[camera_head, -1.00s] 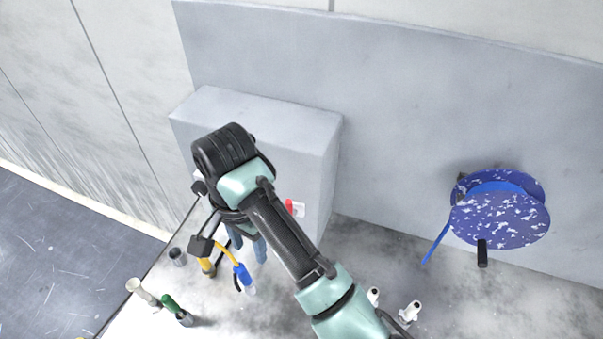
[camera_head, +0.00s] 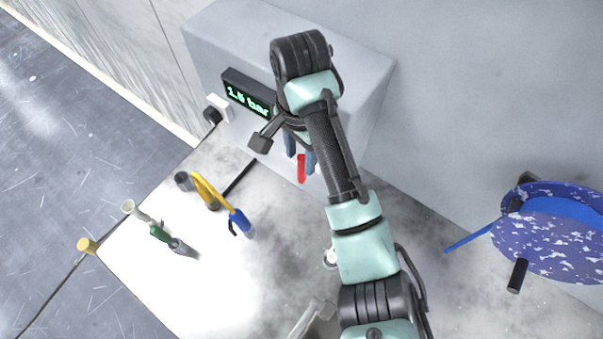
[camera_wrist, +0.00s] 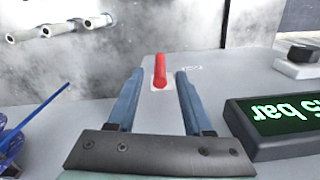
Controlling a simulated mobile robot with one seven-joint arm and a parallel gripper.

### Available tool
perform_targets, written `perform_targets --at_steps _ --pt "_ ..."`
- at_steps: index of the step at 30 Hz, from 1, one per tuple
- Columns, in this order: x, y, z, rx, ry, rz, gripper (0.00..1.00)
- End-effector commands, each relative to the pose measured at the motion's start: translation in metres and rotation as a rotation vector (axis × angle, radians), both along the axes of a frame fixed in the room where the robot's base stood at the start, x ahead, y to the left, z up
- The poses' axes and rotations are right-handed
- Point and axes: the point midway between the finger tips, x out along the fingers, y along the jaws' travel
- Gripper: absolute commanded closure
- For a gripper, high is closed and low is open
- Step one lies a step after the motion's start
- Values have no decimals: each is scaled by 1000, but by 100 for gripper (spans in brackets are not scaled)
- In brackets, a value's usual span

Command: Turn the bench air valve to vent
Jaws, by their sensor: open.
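The bench air valve shows as a red lever (camera_head: 301,168) on the front of the grey box. In the wrist view the red lever (camera_wrist: 160,68) stands on a small pale plate, with small lettering to its right that I cannot read. My gripper (camera_head: 300,153) is open, its blue fingers just at the lever. In the wrist view my gripper (camera_wrist: 159,80) has one finger on each side of the lever, with a gap on both sides. A display (camera_head: 247,95) on the box reads about 1.5 bar; it also shows in the wrist view (camera_wrist: 278,118). My arm hides part of the box.
The grey box (camera_head: 215,40) stands against the back wall. A black knob on a white block (camera_head: 218,110) sits left of the display. A blue hose reel (camera_head: 550,230) is at right.

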Motion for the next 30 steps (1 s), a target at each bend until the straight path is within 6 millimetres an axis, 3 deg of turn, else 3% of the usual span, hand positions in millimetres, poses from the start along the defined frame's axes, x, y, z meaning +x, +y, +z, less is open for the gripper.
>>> perform_targets --at_steps 1,6,15,23,30 --pt "0 1 -17 1 1 1 49" --pt "-1 0 -43 0 3 0 49" --pt "0 -1 -62 -1 0 0 49" --pt "0 0 -64 -1 -1 0 49" --pt "0 0 -64 -1 -1 0 92"
